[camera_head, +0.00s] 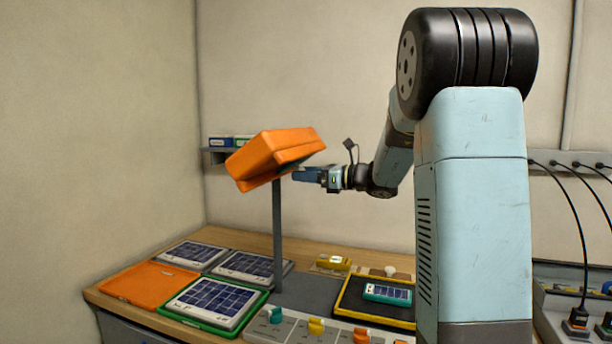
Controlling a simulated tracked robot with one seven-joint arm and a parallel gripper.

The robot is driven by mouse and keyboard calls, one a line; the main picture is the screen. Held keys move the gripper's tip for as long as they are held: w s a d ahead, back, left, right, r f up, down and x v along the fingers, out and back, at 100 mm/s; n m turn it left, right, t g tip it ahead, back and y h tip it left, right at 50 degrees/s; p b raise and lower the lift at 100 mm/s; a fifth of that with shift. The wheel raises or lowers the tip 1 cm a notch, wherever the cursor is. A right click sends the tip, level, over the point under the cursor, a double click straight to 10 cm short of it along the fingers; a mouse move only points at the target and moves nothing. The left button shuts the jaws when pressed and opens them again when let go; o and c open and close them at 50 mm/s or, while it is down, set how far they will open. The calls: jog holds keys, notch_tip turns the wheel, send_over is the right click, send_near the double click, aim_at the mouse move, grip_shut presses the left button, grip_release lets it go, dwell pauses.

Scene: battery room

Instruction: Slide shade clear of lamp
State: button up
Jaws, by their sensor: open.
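An orange, box-like shade (268,155) sits tilted at the top of a grey post (277,230) that stands on the bench. No bulb or lamp head shows; the shade may hide it. My gripper (302,175) is at the right side of the shade, at the height of its lower edge, with its fingers pointing left. The fingertips are at or very near the shade's right end; I cannot tell whether they touch it. The jaws are open, and the gap between them is hard to make out.
Knobs line the front edge. A small shelf (212,157) is on the wall behind. Cabled equipment (560,290) stands at right.

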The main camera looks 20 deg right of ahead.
jog(key=shift+w+a, duration=0.15)
jog(key=shift+c, duration=0.4)
grip_shut()
